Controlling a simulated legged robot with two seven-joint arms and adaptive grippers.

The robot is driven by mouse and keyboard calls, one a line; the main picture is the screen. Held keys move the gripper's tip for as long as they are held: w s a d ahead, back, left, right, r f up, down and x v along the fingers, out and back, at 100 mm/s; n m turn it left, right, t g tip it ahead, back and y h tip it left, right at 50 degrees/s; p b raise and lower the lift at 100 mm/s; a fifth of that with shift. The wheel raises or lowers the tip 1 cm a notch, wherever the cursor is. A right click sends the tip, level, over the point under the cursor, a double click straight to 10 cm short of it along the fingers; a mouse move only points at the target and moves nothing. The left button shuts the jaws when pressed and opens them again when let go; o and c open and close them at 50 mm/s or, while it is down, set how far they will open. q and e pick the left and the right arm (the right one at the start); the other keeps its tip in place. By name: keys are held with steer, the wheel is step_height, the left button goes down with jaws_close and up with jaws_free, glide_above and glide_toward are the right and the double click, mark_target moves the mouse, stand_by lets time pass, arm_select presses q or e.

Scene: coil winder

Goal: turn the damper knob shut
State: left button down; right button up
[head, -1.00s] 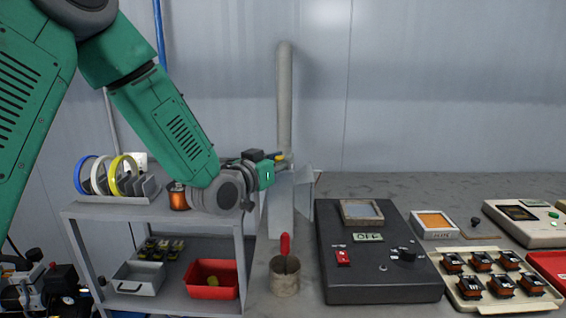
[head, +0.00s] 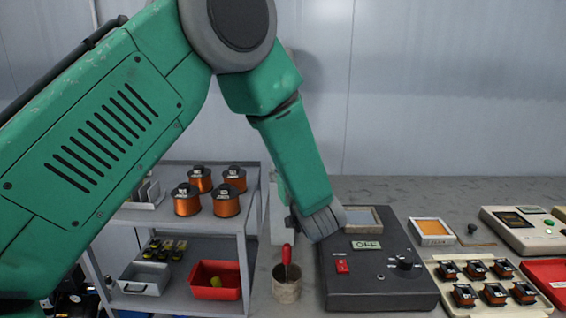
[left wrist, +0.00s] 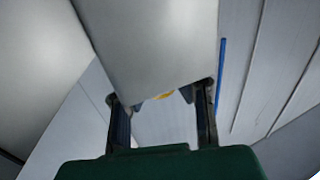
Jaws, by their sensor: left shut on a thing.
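In the head view my left arm covers the knob, the gripper and most of the duct; a lower grey part of the duct (head: 277,215) shows beside the cart. My right gripper is in neither view.
A cart with copper spools (head: 227,199) stands left, with a red bin (head: 214,290) below. A cup (head: 287,290) with a red-handled tool stands beside a black control box (head: 375,285) reading OFF. Trays of coils (head: 480,309) lie right.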

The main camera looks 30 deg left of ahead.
arm_select(q)
steer(key=shift+d+f+n+g+y+p, duration=0.1)
steer(key=shift+n+g+y+p, duration=0.55)
steer(key=shift+n+g+y, duration=0.7)
steer(key=shift+g+h, duration=0.25)
steer(key=shift+g, duration=0.2)
steer(key=c, duration=1.3)
jaws_free()
steer(key=shift+o, duration=0.2)
steer(key=shift+d, duration=0.1)
steer(key=shift+d, duration=0.15)
steer(key=v, duration=1.1)
steer(key=shift+d, duration=0.35)
